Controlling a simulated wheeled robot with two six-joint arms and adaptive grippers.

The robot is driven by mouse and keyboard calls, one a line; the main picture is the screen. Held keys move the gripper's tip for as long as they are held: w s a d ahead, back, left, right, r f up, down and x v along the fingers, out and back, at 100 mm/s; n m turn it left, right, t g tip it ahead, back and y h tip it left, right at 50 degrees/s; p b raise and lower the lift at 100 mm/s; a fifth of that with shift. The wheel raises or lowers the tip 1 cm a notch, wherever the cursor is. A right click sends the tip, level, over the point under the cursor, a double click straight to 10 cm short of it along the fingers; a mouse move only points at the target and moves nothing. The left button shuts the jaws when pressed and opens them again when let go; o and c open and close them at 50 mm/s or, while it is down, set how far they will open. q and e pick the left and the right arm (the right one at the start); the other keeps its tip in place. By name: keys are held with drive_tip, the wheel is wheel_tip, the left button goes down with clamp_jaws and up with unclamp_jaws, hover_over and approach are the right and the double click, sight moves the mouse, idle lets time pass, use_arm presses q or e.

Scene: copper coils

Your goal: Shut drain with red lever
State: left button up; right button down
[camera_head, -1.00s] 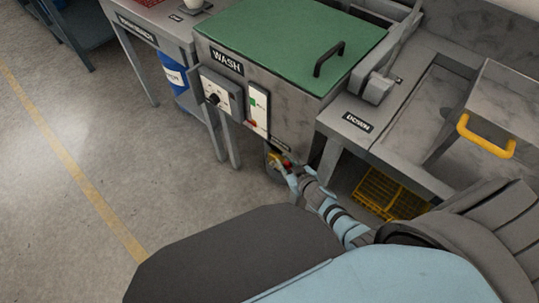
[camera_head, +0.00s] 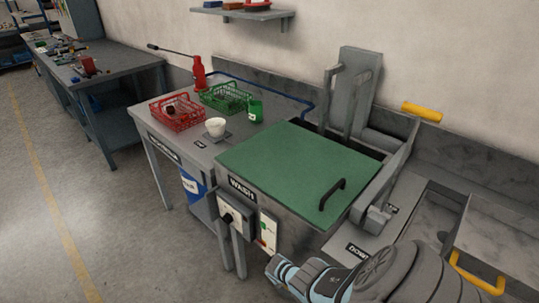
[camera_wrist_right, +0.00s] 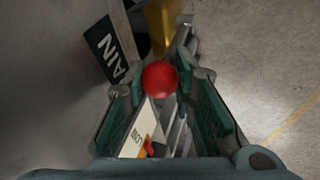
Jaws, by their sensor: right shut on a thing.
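The red ball knob (camera_wrist_right: 160,78) of the drain lever shows in the right wrist view, between the two fingers of my right gripper (camera_wrist_right: 162,92). The gripper is shut on it. A black label (camera_wrist_right: 105,47) with part of the word DRAIN is beside the fingers. A white and yellow plate (camera_wrist_right: 141,128) with small lettering lies below the knob. The lever's shaft and angle are hidden. In the head view my right arm reaches in at the bottom, and the lever is out of sight. My left gripper is not in view.
The wash tank (camera_head: 244,224) has a green lid (camera_head: 295,172) with a black handle, and a control box (camera_head: 234,214) on its front. A bench (camera_head: 197,143) left of it holds a red basket (camera_head: 176,113), a green basket (camera_head: 226,97) and a white cup (camera_head: 216,127). Floor at left is open.

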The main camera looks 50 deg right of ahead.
drive_tip(key=shift+w+d, duration=0.1)
drive_tip(key=shift+d, duration=0.05)
idle(0.3)
drive_tip(key=c, duration=1.3)
unclamp_jaws()
